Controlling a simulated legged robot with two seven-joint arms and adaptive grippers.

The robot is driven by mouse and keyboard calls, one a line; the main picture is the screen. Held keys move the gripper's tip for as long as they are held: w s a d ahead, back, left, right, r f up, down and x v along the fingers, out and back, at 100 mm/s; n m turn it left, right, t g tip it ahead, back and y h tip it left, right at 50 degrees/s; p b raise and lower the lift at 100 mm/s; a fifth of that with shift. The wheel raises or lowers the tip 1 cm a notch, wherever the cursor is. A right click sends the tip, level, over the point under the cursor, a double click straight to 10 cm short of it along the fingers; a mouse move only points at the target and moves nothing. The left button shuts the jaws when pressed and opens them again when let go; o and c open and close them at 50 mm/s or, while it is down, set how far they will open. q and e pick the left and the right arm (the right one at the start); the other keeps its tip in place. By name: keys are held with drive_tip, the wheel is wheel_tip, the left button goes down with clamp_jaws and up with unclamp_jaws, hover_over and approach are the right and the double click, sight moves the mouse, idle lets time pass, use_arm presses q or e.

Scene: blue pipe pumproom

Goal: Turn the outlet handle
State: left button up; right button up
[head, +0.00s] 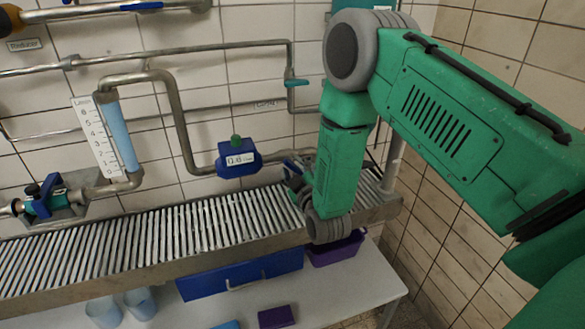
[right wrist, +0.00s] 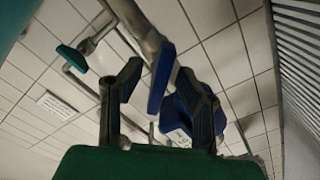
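A blue lever handle (right wrist: 161,78) on a grey pipe shows in the right wrist view, which I take to be the outlet handle. My right gripper (right wrist: 159,72) is open, one finger on each side of the handle, with visible gaps. In the head view my right gripper (head: 299,182) is at the pipe end right of the blue flow meter (head: 238,158). The green forearm hides most of that spot, so the handle is not clear there. The flow meter also shows behind the right finger in the wrist view. My left gripper is not in view.
A teal valve handle (head: 297,83) sits on the thin pipe above. A slatted metal grate (head: 190,232) runs below the pipes. A white level scale (head: 97,135) and a blue-handled valve (head: 45,195) are at the left. A blue box (head: 240,275) is beneath the grate.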

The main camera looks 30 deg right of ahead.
clamp_jaws()
drive_tip(key=shift+s+m, duration=0.1)
drive_tip(key=shift+m, duration=0.2)
drive_tip(key=m, duration=0.3)
drive_tip(key=shift+f+b, duration=0.15)
drive_tip(key=shift+b, duration=0.2)
drive_tip(key=m, duration=0.5)
drive_tip(key=shift+b, duration=0.4)
drive_tip(key=shift+s, duration=0.1)
unclamp_jaws()
drive_tip(key=shift+d, duration=0.1)
